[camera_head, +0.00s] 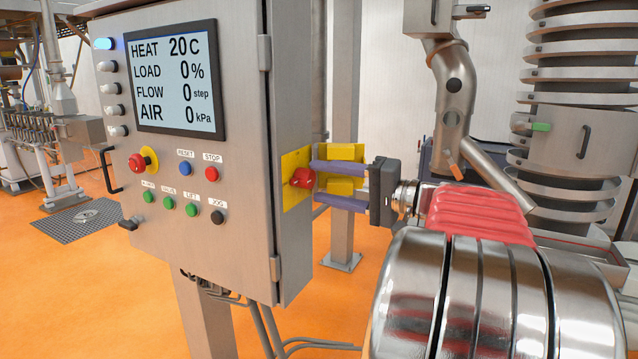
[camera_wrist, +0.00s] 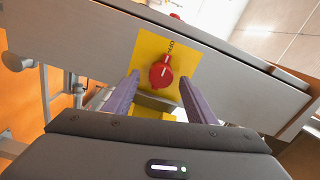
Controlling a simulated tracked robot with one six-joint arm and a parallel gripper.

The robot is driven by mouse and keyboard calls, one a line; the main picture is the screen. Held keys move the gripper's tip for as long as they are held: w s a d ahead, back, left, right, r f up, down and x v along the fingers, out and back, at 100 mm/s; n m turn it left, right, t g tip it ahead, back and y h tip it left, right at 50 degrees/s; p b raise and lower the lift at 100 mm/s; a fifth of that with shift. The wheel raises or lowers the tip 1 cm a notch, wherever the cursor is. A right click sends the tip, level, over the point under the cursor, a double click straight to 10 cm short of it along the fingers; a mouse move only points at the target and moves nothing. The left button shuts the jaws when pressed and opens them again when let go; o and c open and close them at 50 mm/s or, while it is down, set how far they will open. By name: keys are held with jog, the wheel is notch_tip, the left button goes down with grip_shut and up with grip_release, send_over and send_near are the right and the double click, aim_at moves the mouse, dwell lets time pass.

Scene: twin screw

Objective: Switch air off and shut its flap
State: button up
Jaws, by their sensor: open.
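A red rotary knob (camera_head: 302,178) sits on a yellow plate (camera_head: 290,160) on the right side face of the grey control cabinet (camera_head: 240,240). In the wrist view the knob (camera_wrist: 161,74) has a white mark pointing toward a small black label, too small to read surely. A yellow flap-like part (camera_head: 346,151) stands out from the cabinet beside the plate, partly hidden by my fingers; it appears open. My gripper (camera_head: 315,182) is open and empty, facing the knob with its purple fingers apart. The tips are close to the plate; contact cannot be told.
The cabinet screen (camera_head: 175,80) reads AIR 0 kPa, HEAT 20 C. The front carries a red knob on a yellow ring (camera_head: 138,163) and several buttons. A metal post (camera_head: 343,235) stands behind my gripper. A spiral machine (camera_head: 570,140) stands at right.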

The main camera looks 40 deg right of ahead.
jog(key=v, duration=1.1)
jog(key=shift+s, duration=0.25)
jog(key=w+a+f+n+g+y, duration=0.1)
jog(key=w+a+f+g, duration=0.4)
jog(key=a, duration=0.5)
jog(key=w+a+f+n+g+y, duration=0.1)
jog(key=w+a+f+n+g, duration=0.15)
jog(key=a+f, duration=0.7)
jog(key=s+a+f+n+g+h, duration=0.2)
jog(key=s+a+f+n+h, duration=0.2)
jog(key=a, duration=0.4)
jog(key=s+a+f+n+g+h, duration=0.2)
jog(key=s+a+f+n+h, duration=0.2)
jog(key=a, duration=0.4)
jog(key=shift+s+a+f, duration=0.4)
jog(key=shift+s+f, duration=0.5)
jog(key=shift+s, duration=0.25)
